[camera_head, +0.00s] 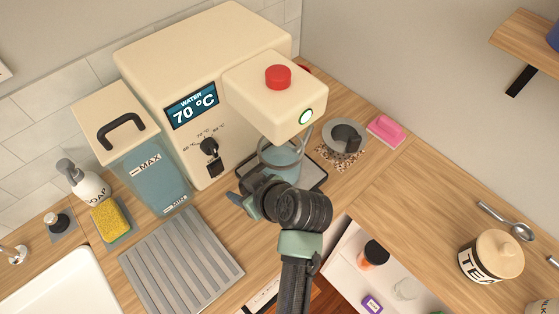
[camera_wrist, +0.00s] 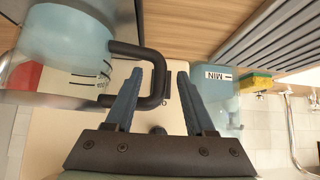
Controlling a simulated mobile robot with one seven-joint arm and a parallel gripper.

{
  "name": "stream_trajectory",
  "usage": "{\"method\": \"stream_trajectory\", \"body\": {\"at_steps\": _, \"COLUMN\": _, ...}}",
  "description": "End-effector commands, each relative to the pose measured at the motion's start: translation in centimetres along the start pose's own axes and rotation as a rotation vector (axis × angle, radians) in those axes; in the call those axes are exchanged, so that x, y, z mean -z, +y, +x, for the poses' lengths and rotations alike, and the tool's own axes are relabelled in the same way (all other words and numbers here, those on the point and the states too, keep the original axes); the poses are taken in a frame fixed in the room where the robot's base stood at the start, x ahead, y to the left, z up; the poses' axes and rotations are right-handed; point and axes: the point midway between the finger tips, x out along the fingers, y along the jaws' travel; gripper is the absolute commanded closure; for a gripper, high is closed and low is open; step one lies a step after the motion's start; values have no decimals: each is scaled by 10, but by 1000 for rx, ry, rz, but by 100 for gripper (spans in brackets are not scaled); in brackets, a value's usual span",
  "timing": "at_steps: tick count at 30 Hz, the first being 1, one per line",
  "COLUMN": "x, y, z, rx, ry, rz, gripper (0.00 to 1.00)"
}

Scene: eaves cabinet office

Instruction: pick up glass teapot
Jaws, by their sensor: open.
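The glass teapot (camera_head: 284,160) holds bluish liquid and stands on the machine's drip tray, under its dispensing head. My arm hides part of it in the head view. In the wrist view the teapot (camera_wrist: 65,45) fills the upper left, with measuring marks on its glass. Its black handle (camera_wrist: 158,80) reaches between my two blue fingers. My gripper (camera_wrist: 160,74) is open, with a finger on each side of the handle and a gap showing on the right. In the head view my gripper (camera_head: 243,192) is at the teapot's lower left, partly hidden by my wrist.
The cream water machine (camera_head: 200,60) stands behind, its head overhanging the teapot. A water tank (camera_head: 150,175) and grey ribbed rack (camera_head: 180,262) are left. A grey round container (camera_head: 345,137) and pink item (camera_head: 385,130) are right. An open drawer (camera_head: 350,260) lies below.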

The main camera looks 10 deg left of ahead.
Motion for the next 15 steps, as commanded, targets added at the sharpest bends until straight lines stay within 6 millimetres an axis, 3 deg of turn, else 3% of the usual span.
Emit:
{"method": "stream_trajectory", "body": {"at_steps": 6, "x": 0, "y": 0, "z": 30, "rx": 1, "ry": -2, "rz": -1, "gripper": 45}}
{"method": "stream_trajectory", "body": {"at_steps": 15, "x": 0, "y": 0, "z": 37, "rx": -1, "ry": -1, "rz": -2, "gripper": 45}}
